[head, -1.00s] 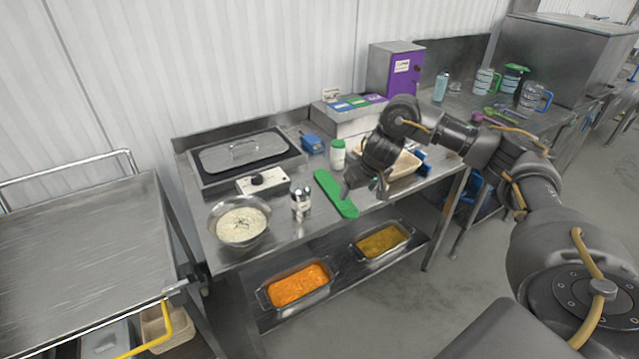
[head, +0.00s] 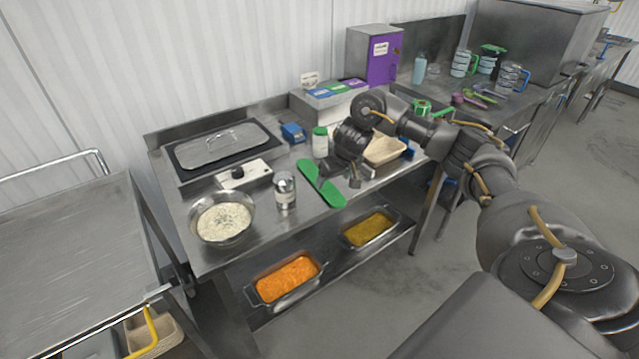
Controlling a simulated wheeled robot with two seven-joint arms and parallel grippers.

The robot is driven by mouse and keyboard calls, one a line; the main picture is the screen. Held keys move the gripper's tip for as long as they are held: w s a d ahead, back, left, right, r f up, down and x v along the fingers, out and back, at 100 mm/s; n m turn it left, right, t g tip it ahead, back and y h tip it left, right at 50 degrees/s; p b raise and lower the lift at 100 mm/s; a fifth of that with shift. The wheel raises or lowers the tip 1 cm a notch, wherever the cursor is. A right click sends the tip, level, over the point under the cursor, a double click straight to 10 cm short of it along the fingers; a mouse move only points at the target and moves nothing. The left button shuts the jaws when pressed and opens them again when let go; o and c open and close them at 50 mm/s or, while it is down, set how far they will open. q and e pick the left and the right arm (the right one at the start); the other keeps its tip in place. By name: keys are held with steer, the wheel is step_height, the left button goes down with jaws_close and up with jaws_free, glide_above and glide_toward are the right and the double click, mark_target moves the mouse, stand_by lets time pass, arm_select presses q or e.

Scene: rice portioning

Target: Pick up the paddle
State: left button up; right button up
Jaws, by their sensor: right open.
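A long, flat green piece with rounded ends, which looks like the paddle (head: 329,195), lies on the steel table, slanting towards its front edge. My right gripper (head: 339,178) is low over it, coming in from the right. It is open, with one finger in front of the green piece's middle and the other to its right. The gripper hides part of the green piece, and I cannot tell whether they touch. My left gripper is out of view.
A metal shaker (head: 285,190) and a bowl of rice (head: 222,222) stand left of the green piece. A white bottle with a green lid (head: 320,144) stands close behind it. A beige tray (head: 384,150) is behind the gripper. Food pans sit on the lower shelf.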

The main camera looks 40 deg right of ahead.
mark_target(329, 190)
steer(key=shift+f, duration=0.35)
steer(key=x, duration=0.4)
steer(key=shift+f+p, duration=0.2)
steer(key=shift+p, duration=0.2)
steer(key=c, duration=1)
steer(key=shift+c, duration=0.2)
steer(key=shift+r, duration=0.15)
